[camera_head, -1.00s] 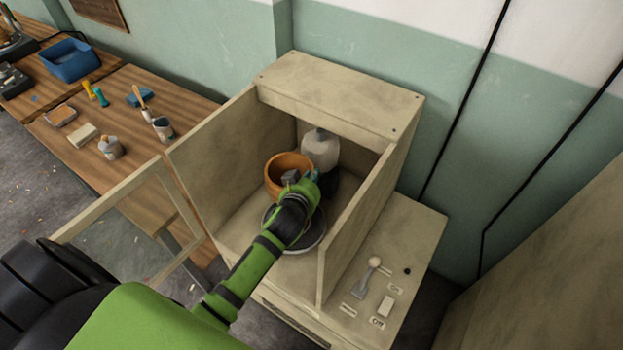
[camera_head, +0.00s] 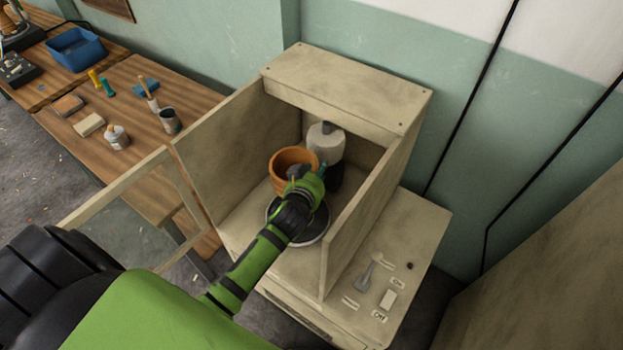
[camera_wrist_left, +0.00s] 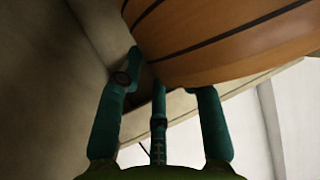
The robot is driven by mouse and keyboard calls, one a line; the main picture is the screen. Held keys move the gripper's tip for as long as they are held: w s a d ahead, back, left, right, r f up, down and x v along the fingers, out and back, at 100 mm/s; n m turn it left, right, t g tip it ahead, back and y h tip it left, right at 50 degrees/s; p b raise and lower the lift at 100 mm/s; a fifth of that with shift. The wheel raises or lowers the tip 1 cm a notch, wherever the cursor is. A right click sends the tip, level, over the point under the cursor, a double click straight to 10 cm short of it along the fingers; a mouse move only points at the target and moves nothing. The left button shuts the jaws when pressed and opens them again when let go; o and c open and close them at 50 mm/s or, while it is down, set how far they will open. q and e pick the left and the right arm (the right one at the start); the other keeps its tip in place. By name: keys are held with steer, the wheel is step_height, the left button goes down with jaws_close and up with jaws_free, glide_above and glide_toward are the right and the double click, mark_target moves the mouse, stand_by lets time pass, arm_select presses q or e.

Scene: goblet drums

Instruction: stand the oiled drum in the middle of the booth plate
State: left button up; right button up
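The drum (camera_head: 284,170) is orange-brown and upright in the booth, its open rim up. In the left wrist view its striped body (camera_wrist_left: 220,40) fills the top. My left gripper (camera_head: 308,180) is close against the drum's near right side. Its teal fingers (camera_wrist_left: 160,90) are spread, with tips at or just under the drum's body; their contact is unclear. The dark round booth plate with a pale rim (camera_head: 318,237) is below. My gripper and forearm hide the drum's lower part, so I cannot tell whether it touches the plate. My right gripper is out of view.
Booth side walls (camera_head: 365,205) stand close on both sides, and a framed door (camera_head: 120,187) is open at the left. A pale bottle with a dark base (camera_head: 325,143) stands behind the drum. A lever and a switch (camera_head: 388,299) are on the right ledge. A wooden bench (camera_head: 75,95) holds pots and tools.

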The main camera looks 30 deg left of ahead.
arm_select(q)
steer(key=b+v, duration=0.1)
steer(key=v, duration=1.1)
steer(key=s+d+f+m+g, duration=0.1)
steer(key=s+f+g, duration=0.1)
steer(key=f, duration=0.7)
steer(key=s+d+f+m+g+h, duration=0.1)
steer(key=s+f, duration=0.3)
steer(key=f, duration=0.6)
steer(key=s+d+f+m+g+h, duration=0.1)
steer(key=s+f+g, duration=0.2)
steer(key=f, duration=0.7)
steer(key=shift+s, duration=0.55)
steer(key=s+a+f+g, duration=0.1)
steer(key=s+f+g, duration=0.2)
steer(key=s+f, duration=0.4)
steer(key=s+a+f+g, duration=0.2)
steer(key=s+f, duration=0.6)
steer(key=s, duration=1)
steer(key=shift+a+m+g, duration=0.3)
steer(key=shift+m+g, duration=0.1)
steer(key=shift+g, duration=0.1)
